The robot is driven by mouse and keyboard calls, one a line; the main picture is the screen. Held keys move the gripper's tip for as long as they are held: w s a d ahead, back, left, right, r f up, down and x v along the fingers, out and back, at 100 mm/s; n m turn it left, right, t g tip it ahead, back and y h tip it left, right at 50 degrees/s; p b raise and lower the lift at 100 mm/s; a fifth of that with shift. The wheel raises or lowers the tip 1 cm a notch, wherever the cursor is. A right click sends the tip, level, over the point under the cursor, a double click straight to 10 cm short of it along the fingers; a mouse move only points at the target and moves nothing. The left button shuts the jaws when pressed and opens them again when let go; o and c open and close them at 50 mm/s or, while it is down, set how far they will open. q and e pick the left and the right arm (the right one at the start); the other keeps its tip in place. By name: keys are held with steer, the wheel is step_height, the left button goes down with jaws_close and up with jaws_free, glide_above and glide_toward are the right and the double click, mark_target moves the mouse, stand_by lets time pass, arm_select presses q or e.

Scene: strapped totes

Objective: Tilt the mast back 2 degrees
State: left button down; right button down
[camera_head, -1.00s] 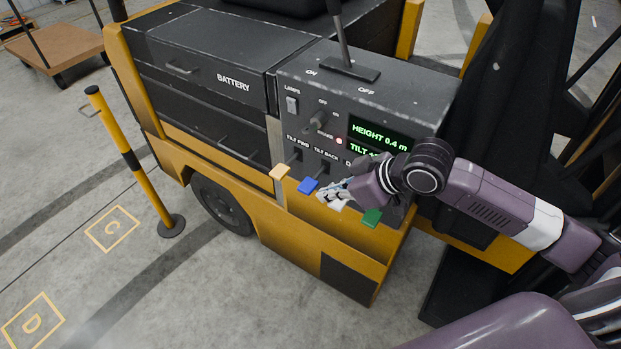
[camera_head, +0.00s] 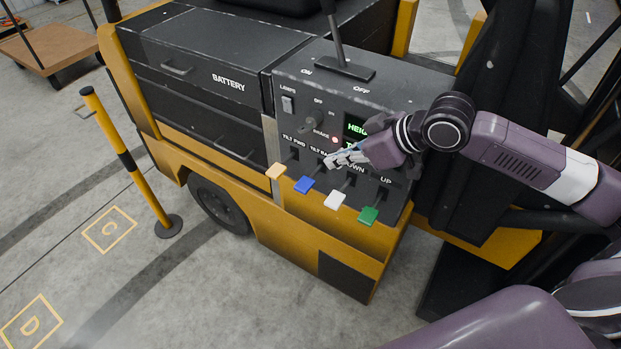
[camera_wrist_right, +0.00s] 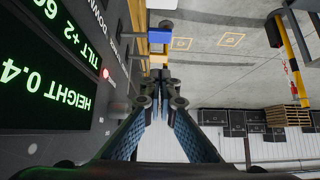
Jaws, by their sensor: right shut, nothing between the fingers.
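The blue lever tab (camera_head: 304,185) sticks out of the black control panel (camera_head: 285,128) below the TILT BACK label, between an orange tab (camera_head: 277,171) and a white tab (camera_head: 335,200). A green tab (camera_head: 369,215) is at the right, under UP. My right gripper (camera_head: 346,158) is shut and empty, above and right of the blue tab, in front of the panel. In the wrist view the blue tab (camera_wrist_right: 146,47) shows beyond the fingertips (camera_wrist_right: 160,76), apart from them. The display (camera_wrist_right: 45,65) appears upside down there, showing HEIGHT 0.4 and TILT +2, partly cut off. My left gripper is out of view.
A red lamp (camera_head: 335,140) and a knob (camera_head: 311,122) sit on the panel near my right gripper. A tall black lever (camera_head: 337,45) rises from the panel top. A yellow post (camera_head: 131,160) stands at left.

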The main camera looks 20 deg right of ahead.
steer(key=p, duration=0.2)
glide_above(301, 183)
steer(key=s+d, duration=0.2)
step_height(301, 183, down, 6)
step_height(301, 183, down, 4)
steer(key=shift+s+a+r+p, duration=0.15)
steer(key=shift+r+p, duration=0.1)
steer(key=shift+p, duration=0.2)
steer(key=shift+f, duration=0.5)
